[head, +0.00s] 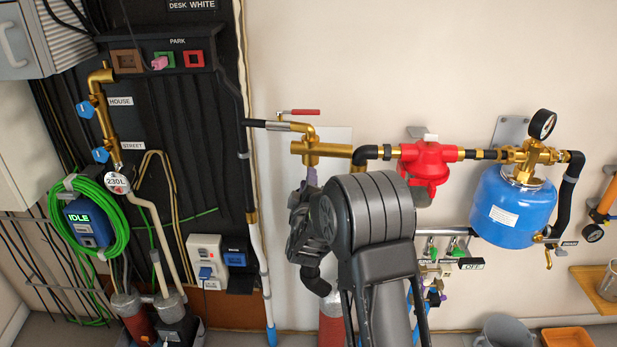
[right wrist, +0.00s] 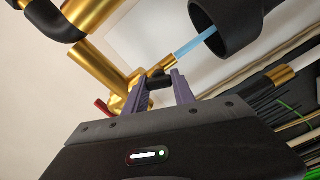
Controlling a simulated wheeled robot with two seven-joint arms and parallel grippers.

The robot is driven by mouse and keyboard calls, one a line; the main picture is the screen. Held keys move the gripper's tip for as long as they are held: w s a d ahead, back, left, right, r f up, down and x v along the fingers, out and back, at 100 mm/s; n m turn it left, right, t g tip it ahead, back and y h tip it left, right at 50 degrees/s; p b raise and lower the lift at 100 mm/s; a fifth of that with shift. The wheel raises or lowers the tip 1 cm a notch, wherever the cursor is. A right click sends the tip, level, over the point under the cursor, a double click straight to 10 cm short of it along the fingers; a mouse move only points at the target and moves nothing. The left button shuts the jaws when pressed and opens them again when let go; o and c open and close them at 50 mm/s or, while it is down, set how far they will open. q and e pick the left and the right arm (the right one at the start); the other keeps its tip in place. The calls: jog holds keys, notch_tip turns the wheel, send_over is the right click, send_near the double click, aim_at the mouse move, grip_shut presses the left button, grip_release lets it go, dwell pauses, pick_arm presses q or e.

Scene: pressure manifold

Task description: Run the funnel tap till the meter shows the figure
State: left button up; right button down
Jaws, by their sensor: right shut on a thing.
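The meter (head: 117,183) is a round white dial at the left in the head view and reads 230L. In the right wrist view, the brass funnel tap (right wrist: 160,67) has a pale blue stream (right wrist: 192,43) between its spout and the wide black funnel (right wrist: 228,22). My right gripper (right wrist: 160,78) is shut, its purple fingers on either side of the tap's small dark handle (right wrist: 160,84). In the head view, my right gripper (head: 308,186) is below the brass pipework, and my own arm hides the tap and funnel. My left gripper is not in view.
A red lever (head: 304,112) sits above the brass pipe (head: 322,151). To the right are a red regulator (head: 428,160) and a blue tank (head: 512,208) with a gauge (head: 542,124). A coiled green hose surrounds a box reading IDLE (head: 84,220). A grey bucket (head: 505,331) stands lower right.

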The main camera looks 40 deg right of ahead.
jog(key=n+p, duration=0.2)
jog(key=n, duration=0.3)
jog(key=shift+f, duration=0.1)
dwell(0.3)
jog(key=c, duration=1)
grip_release()
jog(key=shift+c, duration=0.2)
jog(key=v, duration=0.7)
jog(key=shift+s+a+b, duration=0.3)
jog(key=shift+b, duration=0.05)
